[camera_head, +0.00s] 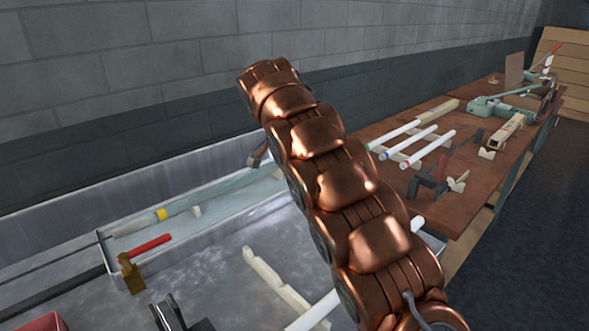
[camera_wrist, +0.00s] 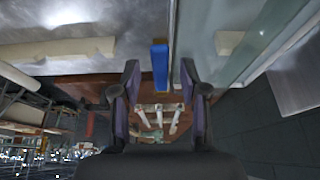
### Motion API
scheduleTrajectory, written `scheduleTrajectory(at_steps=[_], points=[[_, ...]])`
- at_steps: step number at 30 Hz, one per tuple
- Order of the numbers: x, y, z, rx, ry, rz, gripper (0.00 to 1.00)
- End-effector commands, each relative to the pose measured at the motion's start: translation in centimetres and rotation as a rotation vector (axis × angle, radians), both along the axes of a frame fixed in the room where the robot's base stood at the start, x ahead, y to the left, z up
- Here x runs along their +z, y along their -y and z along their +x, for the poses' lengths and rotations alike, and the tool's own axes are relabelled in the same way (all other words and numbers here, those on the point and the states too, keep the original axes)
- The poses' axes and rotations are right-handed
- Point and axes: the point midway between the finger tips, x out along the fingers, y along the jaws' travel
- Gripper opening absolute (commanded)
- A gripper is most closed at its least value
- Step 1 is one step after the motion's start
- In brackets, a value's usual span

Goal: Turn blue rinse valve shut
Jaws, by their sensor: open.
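The blue valve handle (camera_wrist: 160,62) is a flat upright bar in the wrist view. In the head view the blue valve is not visible; my copper arm covers the middle of the picture.
In the head view a red-handled valve (camera_head: 150,245) with a brass body sits at the near corner of a long metal-edged trough (camera_head: 108,262). A pale notched wooden strip (camera_head: 277,285) lies on the grey bench. A brown table (camera_head: 388,130) behind holds white tubes (camera_head: 426,150).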

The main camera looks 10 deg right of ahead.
Motion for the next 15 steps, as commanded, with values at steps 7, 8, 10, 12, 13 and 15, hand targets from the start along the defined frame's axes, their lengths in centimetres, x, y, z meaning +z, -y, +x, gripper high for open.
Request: scheduleTrajectory(at_steps=[7, 8, 10, 12, 13, 15], points=[[0.4, -0.1, -0.1, 0.0, 0.001, 0.001, 0.44], [0.5, -0.2, -0.1, 0.0, 0.001, 0.001, 0.44], [1.0, -0.4, -0.2, 0.0, 0.0, 0.0, 0.44], [1.6, -0.6, -0.3, 0.0, 0.001, 0.0, 0.44], [1.9, -0.7, -0.4, 0.001, 0.002, 0.0, 0.44], [2.6, -0.9, -0.6, 0.001, 0.003, 0.001, 0.44]])
